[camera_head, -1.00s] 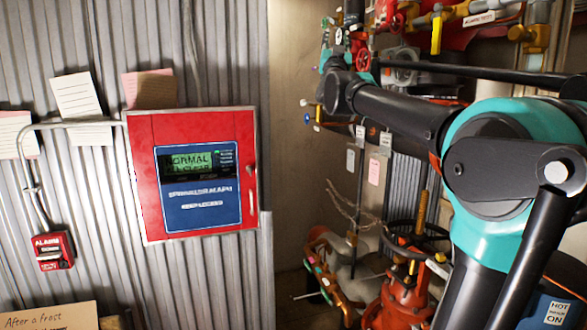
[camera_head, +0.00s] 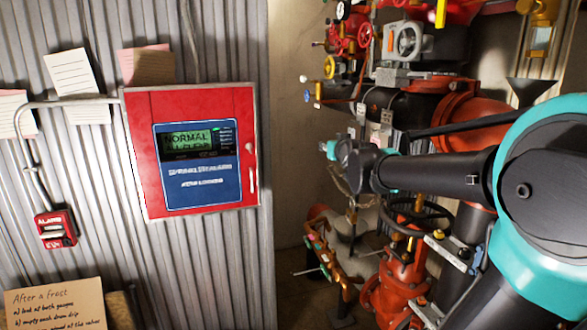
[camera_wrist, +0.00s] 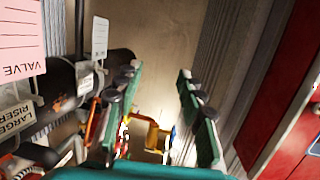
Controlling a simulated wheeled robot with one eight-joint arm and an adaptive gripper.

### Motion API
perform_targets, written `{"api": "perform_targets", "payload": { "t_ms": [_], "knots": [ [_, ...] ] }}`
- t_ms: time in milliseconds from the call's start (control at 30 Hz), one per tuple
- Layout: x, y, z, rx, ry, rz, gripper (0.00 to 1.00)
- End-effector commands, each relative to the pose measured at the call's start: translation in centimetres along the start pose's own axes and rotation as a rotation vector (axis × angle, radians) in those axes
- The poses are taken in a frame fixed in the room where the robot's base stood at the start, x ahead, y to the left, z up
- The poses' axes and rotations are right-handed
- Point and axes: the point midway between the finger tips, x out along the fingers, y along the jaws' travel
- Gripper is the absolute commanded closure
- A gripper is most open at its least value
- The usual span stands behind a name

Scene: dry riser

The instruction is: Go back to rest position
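My gripper (camera_wrist: 158,90) shows in the wrist view with its two green, dark-padded fingers spread apart. Nothing is between the fingertips; behind the gap are a bare beige wall and, lower down, blurred small brass and red fittings. In the head view my arm reaches in from the right edge, and its end is around the dark and teal wrist (camera_head: 350,155), in front of the riser pipes. The fingers cannot be made out there. No separate object is held.
A red alarm panel (camera_head: 203,105) reading NORMAL hangs on the corrugated wall at left, with a small red alarm box (camera_head: 56,229) below. Riser pipes, a red handwheel (camera_head: 351,30) and an orange valve body (camera_head: 392,290) crowd the right. A VALVE tag (camera_wrist: 20,40) hangs near my gripper.

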Motion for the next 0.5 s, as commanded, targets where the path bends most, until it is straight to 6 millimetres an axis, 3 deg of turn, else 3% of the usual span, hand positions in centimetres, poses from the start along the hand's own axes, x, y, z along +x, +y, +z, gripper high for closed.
{"api": "perform_targets", "payload": {
  "t_ms": [33, 200, 367, 500],
  "knots": [
    [-0.9, 0.4, 3.5, -0.001, -0.071, 0.001, 0.61],
    [-4.9, 1.2, 14.6, 0.007, -0.315, 0.007, 0.61],
    [-10.2, 2.2, 24.3, 0.019, -0.54, 0.029, 0.61],
    [-15.8, 2.9, 31.9, 0.035, -0.731, 0.06, 0.61]
  ]
}}
